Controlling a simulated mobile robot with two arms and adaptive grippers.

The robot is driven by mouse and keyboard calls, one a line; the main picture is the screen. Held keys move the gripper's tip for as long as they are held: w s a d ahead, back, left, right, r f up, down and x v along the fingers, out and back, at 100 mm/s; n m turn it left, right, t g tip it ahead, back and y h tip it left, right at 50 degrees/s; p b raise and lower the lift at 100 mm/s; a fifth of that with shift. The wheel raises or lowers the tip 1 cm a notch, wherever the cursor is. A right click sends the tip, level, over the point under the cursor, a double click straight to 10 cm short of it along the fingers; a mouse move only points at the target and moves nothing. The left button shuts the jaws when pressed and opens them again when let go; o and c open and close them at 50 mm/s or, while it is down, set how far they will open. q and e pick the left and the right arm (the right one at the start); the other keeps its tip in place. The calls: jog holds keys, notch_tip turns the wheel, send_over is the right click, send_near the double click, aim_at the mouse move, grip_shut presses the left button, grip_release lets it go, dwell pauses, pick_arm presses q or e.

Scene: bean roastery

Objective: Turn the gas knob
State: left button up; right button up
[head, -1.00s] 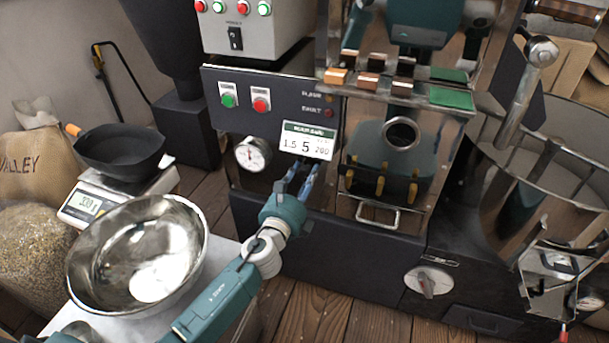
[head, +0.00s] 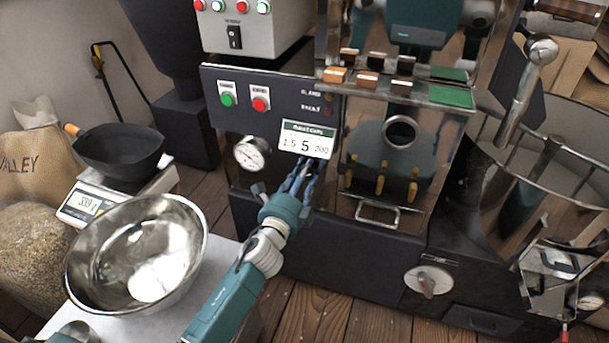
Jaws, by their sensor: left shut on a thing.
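My left gripper (head: 299,181) reaches up from the bottom to the dark front panel of the roaster (head: 266,206), just below a white label card (head: 306,139) with a green header. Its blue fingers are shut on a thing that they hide. This is at the panel, where the gas knob appears to be, but I cannot see the knob itself. A round pressure gauge (head: 250,153) is to the left of the fingers. Another round knob (head: 428,281) with a pale dial sits low on the machine's front, apart from my gripper. My right gripper is not in view.
A steel bowl (head: 190,262) sits on a white surface near my left forearm. Behind it a black pan (head: 120,160) stands on a scale (head: 78,207). Wooden floor (head: 345,318) is clear in front of the machine.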

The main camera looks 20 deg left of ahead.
pick_arm(q)
jog(key=shift+w+a+r+n, duration=0.1)
jog(key=shift+a+r+n, duration=0.2)
jog(key=shift+n, duration=0.5)
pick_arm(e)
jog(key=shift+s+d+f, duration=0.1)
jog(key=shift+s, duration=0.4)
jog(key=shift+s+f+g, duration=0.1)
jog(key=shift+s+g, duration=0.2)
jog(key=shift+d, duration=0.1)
pick_arm(q)
jog(key=o, duration=1.1)
jog(key=shift+a, duration=0.1)
jog(key=shift+f, duration=0.15)
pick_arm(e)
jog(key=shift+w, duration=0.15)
pick_arm(q)
jog(key=shift+f, duration=0.1)
jog(key=s, duration=1.2)
jog(key=shift+a, duration=0.1)
